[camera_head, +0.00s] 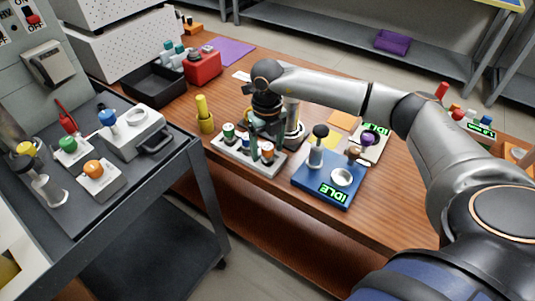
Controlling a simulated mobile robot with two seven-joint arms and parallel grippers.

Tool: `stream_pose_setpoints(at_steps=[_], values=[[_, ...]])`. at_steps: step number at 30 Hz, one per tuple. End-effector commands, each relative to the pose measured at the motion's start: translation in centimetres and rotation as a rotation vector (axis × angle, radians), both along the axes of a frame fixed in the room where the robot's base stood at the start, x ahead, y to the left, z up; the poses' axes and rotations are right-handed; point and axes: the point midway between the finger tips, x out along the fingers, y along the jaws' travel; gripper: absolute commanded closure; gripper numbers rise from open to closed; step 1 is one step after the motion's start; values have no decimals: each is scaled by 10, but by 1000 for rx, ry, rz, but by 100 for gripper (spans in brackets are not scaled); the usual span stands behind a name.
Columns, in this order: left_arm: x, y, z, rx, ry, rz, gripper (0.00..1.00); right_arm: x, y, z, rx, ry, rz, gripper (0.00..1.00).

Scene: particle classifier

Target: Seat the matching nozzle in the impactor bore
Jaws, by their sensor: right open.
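A white rack (223,153) on the wooden table holds several small parts with coloured bands or tops, one green (228,131) and one reddish (267,150). They may be the nozzles. My right gripper (258,139) is open and points down over the rack, among these parts; I cannot tell whether it touches one. It partly hides the rack's back. A blue device (317,191) with a green "IDLE" display stands right of the rack. It carries a black-topped post and a round pale cup or opening (342,178); I cannot tell if this is the impactor bore. My left gripper is not in view.
A second "IDLE" device (374,146) stands behind the blue one. A yellow cylinder (205,116), a red box (203,67) and a black tray (154,86) are further left. A dark cart (158,168) with coloured knobs stands at left, beside the table.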

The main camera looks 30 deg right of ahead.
Motion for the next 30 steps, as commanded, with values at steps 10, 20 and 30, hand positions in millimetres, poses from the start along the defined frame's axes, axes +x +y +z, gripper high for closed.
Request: stream_pose_setpoints(at_steps=[10, 20, 30], values=[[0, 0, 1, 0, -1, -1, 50, 0, 0, 0, 0, 0, 1, 41], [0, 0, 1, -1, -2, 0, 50, 0, 0, 0, 0, -1, 1, 78], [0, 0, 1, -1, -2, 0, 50, 0, 0, 0, 0, -1, 1, 100]])
